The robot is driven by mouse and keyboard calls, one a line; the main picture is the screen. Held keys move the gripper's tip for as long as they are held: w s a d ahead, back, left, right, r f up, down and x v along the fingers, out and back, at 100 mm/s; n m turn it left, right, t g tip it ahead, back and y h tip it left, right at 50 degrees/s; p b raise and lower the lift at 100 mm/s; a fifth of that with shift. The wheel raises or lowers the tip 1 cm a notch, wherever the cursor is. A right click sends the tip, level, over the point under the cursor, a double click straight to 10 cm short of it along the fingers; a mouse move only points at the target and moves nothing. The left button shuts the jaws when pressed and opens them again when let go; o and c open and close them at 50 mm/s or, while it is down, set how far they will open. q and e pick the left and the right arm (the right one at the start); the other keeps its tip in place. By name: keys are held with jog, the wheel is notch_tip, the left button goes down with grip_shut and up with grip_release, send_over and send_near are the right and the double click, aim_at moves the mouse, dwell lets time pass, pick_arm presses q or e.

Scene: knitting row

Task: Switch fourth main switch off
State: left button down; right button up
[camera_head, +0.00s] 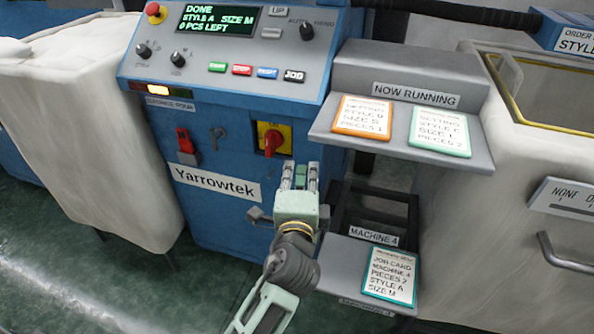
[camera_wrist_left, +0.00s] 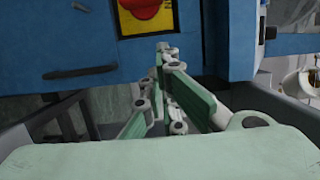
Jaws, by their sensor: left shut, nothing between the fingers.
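The main switch (camera_head: 272,139) is a red handle on a yellow plate, on the blue front of the Yarrowtek machine marked Machine 4. In the head view its handle looks roughly upright with a slight tilt. The switch also shows, cut off, at the top of the left wrist view (camera_wrist_left: 143,12). My left gripper (camera_head: 300,172) is shut and empty. It is below and slightly right of the switch in the head view, apart from it. In the left wrist view its fingertips (camera_wrist_left: 166,50) point at the panel just below the yellow plate. My right gripper is out of view.
A red lever (camera_head: 184,141) and a dark key-like knob (camera_head: 217,135) sit left of the switch. The control panel (camera_head: 215,90) juts out above. A grey shelf (camera_head: 330,122) with cards is at the right, and a lower card tray (camera_head: 340,265) stands beside my arm.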

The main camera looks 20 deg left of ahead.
aim_at(303, 142)
pick_arm(q)
jog(key=x, duration=0.7)
jog(key=shift+w+a+b, duration=0.1)
jog(key=shift+w+b, duration=0.15)
jog(key=shift+b, duration=0.15)
jog(key=a, duration=0.2)
jog(key=shift+s+a, duration=0.15)
jog(key=shift+a, duration=0.8)
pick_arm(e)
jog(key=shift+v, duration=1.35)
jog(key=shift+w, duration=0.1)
